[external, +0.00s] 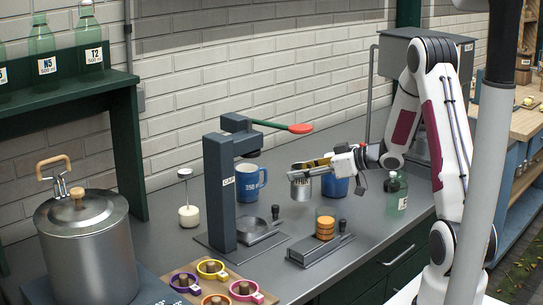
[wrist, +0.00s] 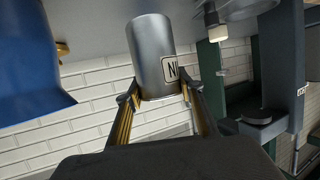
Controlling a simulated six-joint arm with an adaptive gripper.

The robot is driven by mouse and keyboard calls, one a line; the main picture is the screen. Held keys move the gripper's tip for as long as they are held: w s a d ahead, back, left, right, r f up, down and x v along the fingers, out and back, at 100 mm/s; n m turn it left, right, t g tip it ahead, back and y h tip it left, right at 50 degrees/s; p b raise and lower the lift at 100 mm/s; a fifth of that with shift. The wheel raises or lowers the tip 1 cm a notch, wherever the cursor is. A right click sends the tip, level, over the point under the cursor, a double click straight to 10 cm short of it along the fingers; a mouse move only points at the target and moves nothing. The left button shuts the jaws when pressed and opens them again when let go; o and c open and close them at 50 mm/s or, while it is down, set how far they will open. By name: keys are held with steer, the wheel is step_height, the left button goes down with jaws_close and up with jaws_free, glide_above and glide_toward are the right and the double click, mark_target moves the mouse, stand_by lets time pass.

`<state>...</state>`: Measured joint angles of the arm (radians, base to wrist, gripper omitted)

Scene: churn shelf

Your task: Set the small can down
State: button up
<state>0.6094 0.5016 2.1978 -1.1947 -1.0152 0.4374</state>
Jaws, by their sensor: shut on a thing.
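The small can (external: 301,188) is a plain metal cylinder. My gripper (external: 310,167) is shut on it and holds it over the grey counter (external: 178,238). In the wrist view the can (wrist: 152,50) sits between the two fingertips of my gripper (wrist: 158,92). A label with dark letters, partly hidden by a finger, shows on its side. I cannot tell exactly how far its base is from the counter.
A capping stand (external: 219,190) and a blue mug (external: 250,184) are left of the can. A blue container (external: 335,187) and green bottle (external: 397,193) are to its right. A fixture with orange discs (external: 325,227) stands in front. Bare counter lies between.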

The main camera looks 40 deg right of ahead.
mark_target(302, 182)
steer(key=shift+f, duration=1.9)
steer(key=shift+f, duration=0.1)
steer(key=o, duration=1.2)
steer(key=shift+o, duration=0.2)
steer(key=shift+r, duration=0.2)
steer(key=v, duration=1.2)
steer(key=shift+w, duration=0.15)
